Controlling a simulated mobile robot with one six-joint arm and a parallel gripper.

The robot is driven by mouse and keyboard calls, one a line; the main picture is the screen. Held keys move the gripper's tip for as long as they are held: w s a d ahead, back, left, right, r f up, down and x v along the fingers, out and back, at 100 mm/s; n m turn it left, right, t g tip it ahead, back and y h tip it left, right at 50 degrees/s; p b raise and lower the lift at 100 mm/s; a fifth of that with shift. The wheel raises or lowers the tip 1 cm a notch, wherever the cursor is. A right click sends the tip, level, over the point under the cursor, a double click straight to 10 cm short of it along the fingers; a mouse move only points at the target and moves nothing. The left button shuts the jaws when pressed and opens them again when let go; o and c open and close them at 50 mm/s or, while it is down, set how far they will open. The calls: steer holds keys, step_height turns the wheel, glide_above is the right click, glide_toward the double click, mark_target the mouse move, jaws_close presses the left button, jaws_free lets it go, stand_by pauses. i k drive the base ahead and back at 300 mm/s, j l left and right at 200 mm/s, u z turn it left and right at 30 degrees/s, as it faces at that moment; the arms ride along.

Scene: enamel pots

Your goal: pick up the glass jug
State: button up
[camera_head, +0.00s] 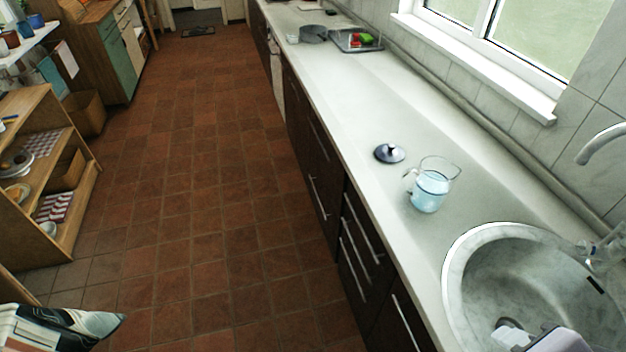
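The glass jug (431,186) stands upright on the pale countertop, left of and beyond the sink. It is clear, with a handle on its left side, and holds light blue liquid. A small dark round lid with a knob (389,153) lies on the counter just beyond the jug, to its left, apart from it. A grey piece at the bottom edge over the sink looks like my gripper (512,335), cut off by the frame. It is well short of the jug, and its fingers cannot be made out clearly.
The round stone sink (461,252) and its tap (606,142) are right of the jug. A tray with red and green items (357,40) and a grey pot (314,34) stand far along the counter. Wooden shelves (45,170) stand left. The tiled floor between is clear.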

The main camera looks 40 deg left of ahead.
mark_target(436, 177)
steer(key=u, duration=0.7)
steer(key=k+z, duration=0.1)
steer(key=z, duration=2.3)
steer(key=u, duration=2.45)
steer(key=i+j+z, duration=0.15)
steer(key=i+j, duration=0.4)
steer(key=j, duration=0.1)
